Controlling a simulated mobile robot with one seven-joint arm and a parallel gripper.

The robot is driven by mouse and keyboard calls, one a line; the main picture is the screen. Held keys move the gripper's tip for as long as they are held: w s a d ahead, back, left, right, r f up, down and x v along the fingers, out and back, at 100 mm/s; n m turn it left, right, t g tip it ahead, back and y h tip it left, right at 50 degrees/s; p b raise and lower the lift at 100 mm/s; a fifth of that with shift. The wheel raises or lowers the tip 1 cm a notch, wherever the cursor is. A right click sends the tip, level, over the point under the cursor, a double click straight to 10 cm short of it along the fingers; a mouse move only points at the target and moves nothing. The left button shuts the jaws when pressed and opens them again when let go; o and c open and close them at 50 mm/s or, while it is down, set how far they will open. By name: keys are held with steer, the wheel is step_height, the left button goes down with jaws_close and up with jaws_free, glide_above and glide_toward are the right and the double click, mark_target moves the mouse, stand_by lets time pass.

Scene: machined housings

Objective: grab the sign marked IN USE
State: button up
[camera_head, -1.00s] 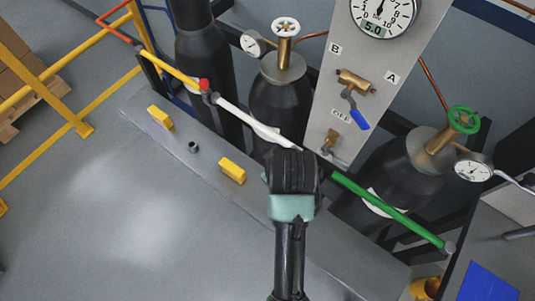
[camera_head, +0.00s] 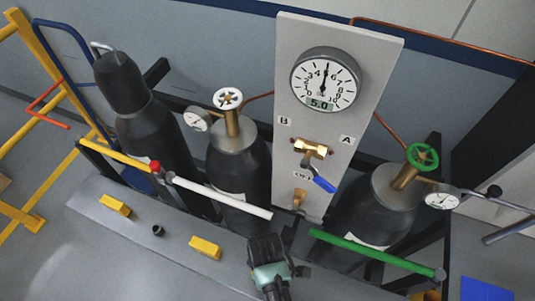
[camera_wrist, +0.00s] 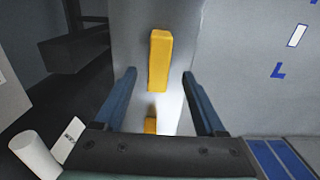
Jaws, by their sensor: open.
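I cannot make out a sign marked IN USE in either view. In the wrist view a small white tag (camera_wrist: 67,140) with tiny dark marks, too small to read, shows at the lower left. It is beside the end of a white bar (camera_wrist: 36,155). My gripper (camera_wrist: 159,74) is open and empty, with its two dark blue fingers apart. A yellow block (camera_wrist: 160,60) shows between and beyond them. In the head view my gripper (camera_head: 264,248) is near the bottom middle, below the white bar's right end, with its fingers hidden.
Black cylinders (camera_head: 158,135) stand behind a yellow, white and green rail (camera_head: 365,252). A grey panel (camera_head: 330,115) carries a gauge reading 5.0 and a blue-handled valve (camera_head: 322,184). Yellow blocks (camera_head: 204,247) sit on the grey ledge.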

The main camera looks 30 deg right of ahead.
steer(key=shift+d+f, duration=0.15)
steer(key=shift+f, duration=2.25)
jaws_close()
